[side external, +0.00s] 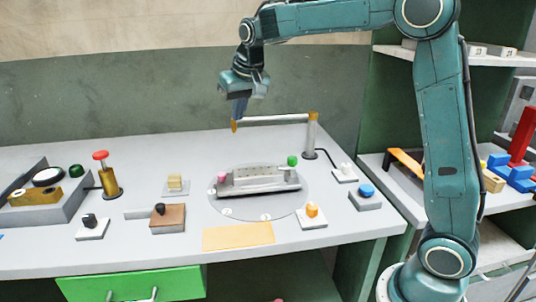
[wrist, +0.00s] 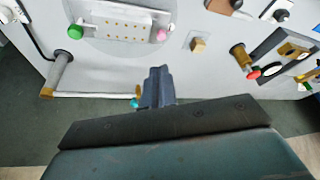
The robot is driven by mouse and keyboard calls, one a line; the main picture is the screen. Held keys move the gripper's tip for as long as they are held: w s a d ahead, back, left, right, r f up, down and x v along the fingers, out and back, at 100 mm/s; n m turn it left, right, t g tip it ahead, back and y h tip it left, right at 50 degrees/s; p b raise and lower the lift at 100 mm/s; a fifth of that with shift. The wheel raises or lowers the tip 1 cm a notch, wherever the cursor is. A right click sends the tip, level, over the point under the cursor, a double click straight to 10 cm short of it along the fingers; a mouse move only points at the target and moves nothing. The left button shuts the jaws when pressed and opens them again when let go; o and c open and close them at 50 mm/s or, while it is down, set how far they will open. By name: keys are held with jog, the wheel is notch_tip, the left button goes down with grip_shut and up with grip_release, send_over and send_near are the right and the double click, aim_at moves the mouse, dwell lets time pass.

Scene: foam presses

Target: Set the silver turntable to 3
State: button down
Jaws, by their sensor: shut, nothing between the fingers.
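The silver turntable (side external: 290,207) is a flat round disc set in the grey bench. A silver perforated fixture (side external: 260,187) stands on it, with a pink knob (side external: 222,177) at its left and a green knob (side external: 292,160) at its right. Small white marks sit along the disc's front rim, too small to read. In the wrist view the turntable (wrist: 85,45) shows at the top left, cut off by the frame edge. My gripper (side external: 236,118) is shut and empty, pointing down above the bench behind the turntable. Its fingers (wrist: 157,76) also show in the wrist view.
A post (side external: 311,138) with a horizontal bar (side external: 277,119) stands behind the turntable, and the bar reaches toward my gripper. A red-topped brass plunger (side external: 106,178), a brown block (side external: 168,218), an orange button (side external: 312,211) and a blue button (side external: 366,190) stand around. A yellow mat (side external: 238,236) lies in front.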

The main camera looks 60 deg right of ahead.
jog(key=w+d+f+m, duration=0.1)
jog(key=w+d+f, duration=0.1)
jog(key=w+f, duration=0.4)
jog(key=w+d+f+m+g, duration=0.1)
jog(key=w+d+f, duration=0.2)
jog(key=w+f, duration=0.4)
jog(key=shift+w, duration=0.75)
jog(key=shift+f, duration=0.1)
jog(key=x, duration=1)
jog(key=shift+d, duration=0.25)
jog(key=shift+s+a, duration=0.6)
jog(key=shift+s, duration=0.3)
jog(key=shift+s+a, duration=0.4)
jog(key=shift+s, duration=0.35)
